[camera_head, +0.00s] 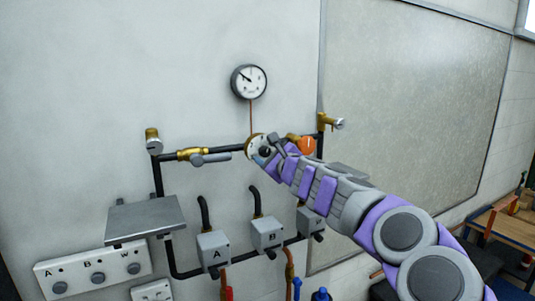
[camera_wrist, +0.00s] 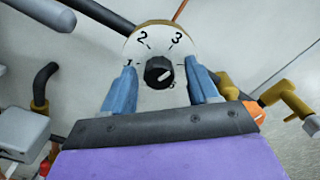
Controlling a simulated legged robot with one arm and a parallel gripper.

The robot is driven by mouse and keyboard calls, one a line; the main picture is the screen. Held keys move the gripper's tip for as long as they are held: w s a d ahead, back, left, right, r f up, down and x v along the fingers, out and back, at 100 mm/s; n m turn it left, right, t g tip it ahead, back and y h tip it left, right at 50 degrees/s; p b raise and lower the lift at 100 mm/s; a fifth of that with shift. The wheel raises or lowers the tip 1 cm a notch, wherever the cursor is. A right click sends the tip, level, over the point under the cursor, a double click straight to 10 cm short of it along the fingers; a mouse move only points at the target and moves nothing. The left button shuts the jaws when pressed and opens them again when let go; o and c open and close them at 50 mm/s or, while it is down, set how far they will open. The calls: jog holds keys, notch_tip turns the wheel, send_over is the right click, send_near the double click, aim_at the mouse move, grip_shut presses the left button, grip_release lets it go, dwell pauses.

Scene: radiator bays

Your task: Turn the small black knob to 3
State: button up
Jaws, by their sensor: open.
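The small black knob (camera_wrist: 159,72) sits at the centre of a pale round dial (camera_wrist: 160,44) in the wrist view. The digits 2 and 3 show along the dial's top, and 1 is partly hidden by the left finger. A pale mark shows on the knob's face; which number it points at is hard to tell. My gripper (camera_wrist: 161,78) is open, with one blue finger on each side of the knob and visible gaps between. In the head view my gripper (camera_head: 268,152) is at the dial (camera_head: 251,148) and covers much of it.
A brass valve with a grey lever (camera_head: 205,158) lies left of the dial. An orange handle (camera_head: 307,145) is close on the right. A pressure gauge (camera_head: 248,82) hangs above.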

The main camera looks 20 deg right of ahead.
jog(key=c, duration=1)
jog(key=shift+f+n+b, duration=0.1)
jog(key=shift+n+b, duration=0.7)
jog(key=shift+n, duration=1)
jog(key=shift+c, duration=0.2)
jog(key=o, duration=1)
jog(key=shift+o, duration=0.2)
jog(key=s+b, duration=0.2)
jog(key=s, duration=1.5)
jog(key=shift+s+d, duration=0.15)
jog(key=shift+d, duration=0.15)
